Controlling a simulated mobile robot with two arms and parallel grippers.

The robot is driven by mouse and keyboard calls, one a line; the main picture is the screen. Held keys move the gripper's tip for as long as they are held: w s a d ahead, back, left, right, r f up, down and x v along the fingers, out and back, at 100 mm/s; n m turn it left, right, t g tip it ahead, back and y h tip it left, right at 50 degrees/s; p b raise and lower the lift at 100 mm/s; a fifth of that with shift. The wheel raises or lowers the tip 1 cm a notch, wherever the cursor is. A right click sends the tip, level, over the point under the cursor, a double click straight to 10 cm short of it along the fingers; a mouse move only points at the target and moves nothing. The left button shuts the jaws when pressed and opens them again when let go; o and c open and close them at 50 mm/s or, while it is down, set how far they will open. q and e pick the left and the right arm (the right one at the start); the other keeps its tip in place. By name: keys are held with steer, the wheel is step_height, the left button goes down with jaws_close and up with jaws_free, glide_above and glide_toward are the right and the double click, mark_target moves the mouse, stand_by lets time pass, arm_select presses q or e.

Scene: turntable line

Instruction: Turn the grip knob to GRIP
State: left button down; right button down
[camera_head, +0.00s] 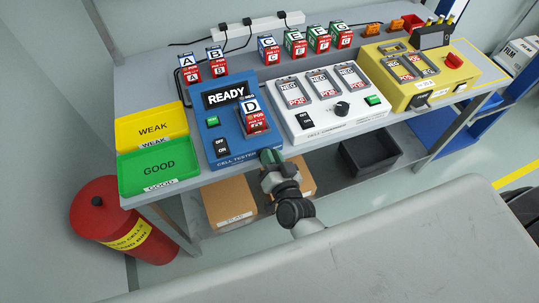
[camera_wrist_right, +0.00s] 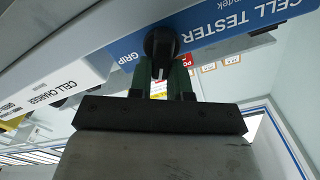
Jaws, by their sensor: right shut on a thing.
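The cell tester (camera_head: 221,146) is a blue box at the table's front, with a READY display and a battery marked D (camera_head: 256,118) in its slot. In the right wrist view, the round black grip knob (camera_wrist_right: 160,42) sits on the tester's blue edge strip, beside the word GRIP. A short white mark shows on the knob's lower side. My right gripper (camera_wrist_right: 168,75) has its two green fingers shut on the knob. In the head view my right gripper (camera_head: 269,158) is at the tester's front right corner and the knob is hidden. My left gripper is in neither view.
The white cell charger (camera_head: 330,129) stands right of the tester, and a yellow unit (camera_head: 420,88) beyond it. Green (camera_head: 150,172) and yellow (camera_head: 140,124) trays lie left. Several batteries stand behind. Boxes and a black bin (camera_head: 370,156) are on the lower shelf.

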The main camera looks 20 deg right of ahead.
steer(key=shift+d+f+m+b, duration=0.15)
steer(key=shift+f+m+b, duration=0.2)
steer(key=shift+m, duration=1.65)
steer(key=shift+d+f+m+b, duration=0.2)
steer(key=shift+m+b, duration=0.3)
steer(key=shift+m, duration=1.5)
steer(key=shift+d+f+m+b, duration=0.15)
steer(key=shift+f+m+b, duration=0.2)
steer(key=shift+m, duration=1.65)
steer(key=c, duration=1.1)
jaws_free()
steer(key=shift+o, duration=0.2)
